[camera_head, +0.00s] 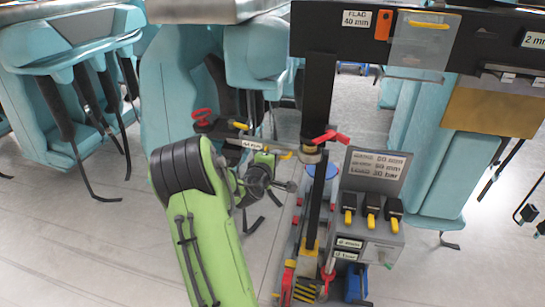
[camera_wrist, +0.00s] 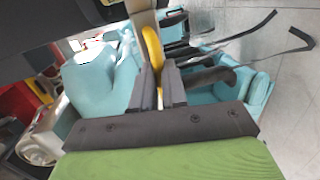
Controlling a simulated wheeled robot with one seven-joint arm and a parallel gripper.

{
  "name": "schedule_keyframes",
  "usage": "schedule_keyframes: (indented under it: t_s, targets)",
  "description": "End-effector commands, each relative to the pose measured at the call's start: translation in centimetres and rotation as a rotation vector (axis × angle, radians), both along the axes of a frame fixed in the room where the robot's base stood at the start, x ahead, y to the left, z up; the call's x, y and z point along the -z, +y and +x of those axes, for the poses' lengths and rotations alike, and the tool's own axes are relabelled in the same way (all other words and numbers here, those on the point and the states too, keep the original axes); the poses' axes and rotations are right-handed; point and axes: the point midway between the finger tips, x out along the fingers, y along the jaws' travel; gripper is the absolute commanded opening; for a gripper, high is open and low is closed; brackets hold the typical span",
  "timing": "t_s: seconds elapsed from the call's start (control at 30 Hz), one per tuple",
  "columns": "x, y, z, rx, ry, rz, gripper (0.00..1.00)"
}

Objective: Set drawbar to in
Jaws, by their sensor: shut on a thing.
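My gripper (camera_head: 266,162) is at the end of my green arm, left of the black upright post (camera_head: 316,110). In the wrist view my gripper (camera_wrist: 160,78) has its two fingers closed around a narrow yellow handle (camera_wrist: 153,45). In the head view a yellow tip (camera_head: 285,155) shows at the fingers, beside a dark horizontal bar with a white label reading about "44 mm" (camera_head: 251,144). That bar reaches toward the post. I cannot tell for sure which part is the drawbar. My fingers hide part of the handle.
Red levers (camera_head: 330,136) stand close right of my gripper, and another red knob (camera_head: 203,117) is left. A grey box with yellow-tipped levers (camera_head: 370,214) is at right. A black overhead beam (camera_head: 340,40) and teal seats (camera_head: 170,90) surround the space. Grey floor (camera_head: 70,230) is open at lower left.

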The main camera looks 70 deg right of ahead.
Motion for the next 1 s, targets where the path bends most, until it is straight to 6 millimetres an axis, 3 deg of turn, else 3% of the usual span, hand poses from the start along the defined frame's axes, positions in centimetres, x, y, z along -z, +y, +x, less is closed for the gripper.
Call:
schedule_keyframes:
  t_s: [0.4,0.97,1.0]
  targets:
    - [-0.1,-1.7,-0.6,-0.094,0.002,0.002,0.00]
    - [0.0,-1.9,-0.6,-0.108,0.003,-0.002,0.00]
    - [0.0,-1.9,-0.6,-0.108,0.003,-0.002,0.18]
